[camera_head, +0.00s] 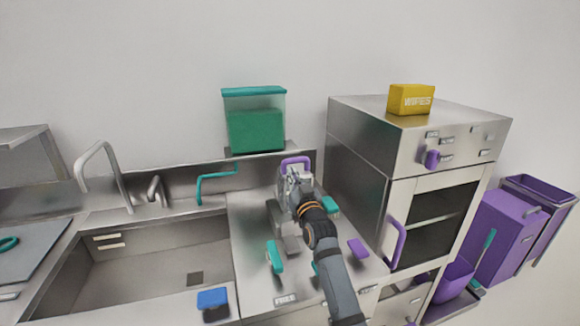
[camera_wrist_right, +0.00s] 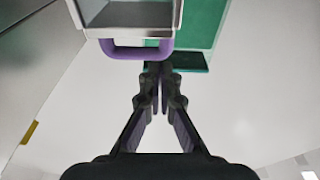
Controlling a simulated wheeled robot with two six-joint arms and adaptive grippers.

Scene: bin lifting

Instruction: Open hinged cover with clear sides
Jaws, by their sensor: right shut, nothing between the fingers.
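A box with clear sides, a teal lid (camera_head: 254,91) and green contents (camera_head: 256,130) stands on a ledge against the back wall. In the right wrist view the green contents (camera_wrist_right: 205,22) and a teal lid-like strip (camera_wrist_right: 190,61) show behind the fingers. A purple loop handle (camera_head: 296,161) rises just beyond my right gripper (camera_head: 295,174). The purple handle (camera_wrist_right: 138,50) is fixed to a grey metal box with a pale inside. My right gripper (camera_wrist_right: 158,76) is shut and empty, its fingertips close to the handle; contact is unclear. My left gripper is out of view.
A steel oven cabinet (camera_head: 356,150) with a purple door handle (camera_head: 395,242) stands close right of my arm, a yellow box (camera_head: 410,99) on top. Left are a sink (camera_head: 150,270), a teal tap (camera_head: 215,178) and a blue block (camera_head: 213,299). Purple bins (camera_head: 500,235) stand far right.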

